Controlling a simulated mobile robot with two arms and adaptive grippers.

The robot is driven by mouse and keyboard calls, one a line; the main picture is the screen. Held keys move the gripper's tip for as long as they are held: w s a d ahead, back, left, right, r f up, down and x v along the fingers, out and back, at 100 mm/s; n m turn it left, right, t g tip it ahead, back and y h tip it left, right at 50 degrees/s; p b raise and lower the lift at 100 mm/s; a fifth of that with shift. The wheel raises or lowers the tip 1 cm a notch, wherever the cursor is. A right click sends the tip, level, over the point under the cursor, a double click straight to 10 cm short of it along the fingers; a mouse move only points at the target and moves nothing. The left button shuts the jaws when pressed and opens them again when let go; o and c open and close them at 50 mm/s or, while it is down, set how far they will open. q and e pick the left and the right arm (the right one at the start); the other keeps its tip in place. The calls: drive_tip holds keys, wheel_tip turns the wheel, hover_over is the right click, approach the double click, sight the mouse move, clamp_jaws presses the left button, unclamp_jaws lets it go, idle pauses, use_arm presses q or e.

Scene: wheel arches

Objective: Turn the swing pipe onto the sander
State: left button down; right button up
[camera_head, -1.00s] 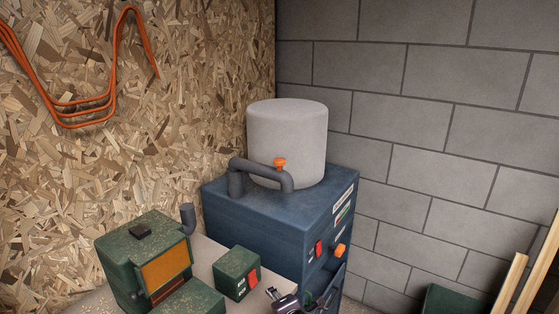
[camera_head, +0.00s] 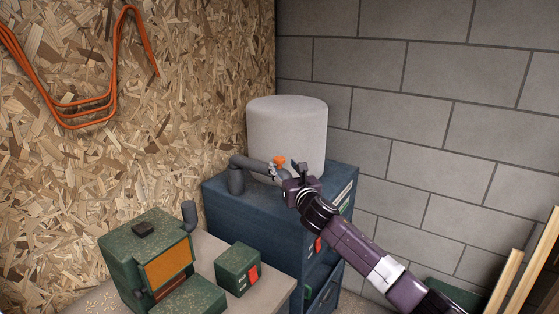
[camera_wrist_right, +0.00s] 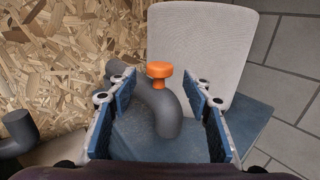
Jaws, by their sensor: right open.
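The swing pipe (camera_head: 250,164) is a dark grey bent pipe with an orange knob (camera_head: 279,160), on top of the blue cabinet (camera_head: 245,205). Its free end bends downward over the cabinet top in the right wrist view (camera_wrist_right: 168,118). The sander (camera_head: 140,250) is a green machine with an orange belt face, on the bench at lower left; a grey pipe stub (camera_head: 188,213) rises behind it. My right gripper (camera_head: 283,169) is open at the pipe's free end; in the wrist view the pipe and knob show between its spread fingers. My left gripper is out of view.
A pale cylinder (camera_head: 287,130) stands on the cabinet close behind the pipe. A green switch box (camera_head: 238,270) sits on the bench (camera_head: 273,294). A chipboard wall stands at left, a grey block wall at right. Wooden boards (camera_head: 503,282) lean at lower right.

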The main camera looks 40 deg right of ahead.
sight(281, 164)
drive_tip(key=shift+p+x, duration=0.5)
drive_tip(key=shift+x, duration=2)
clamp_jaws()
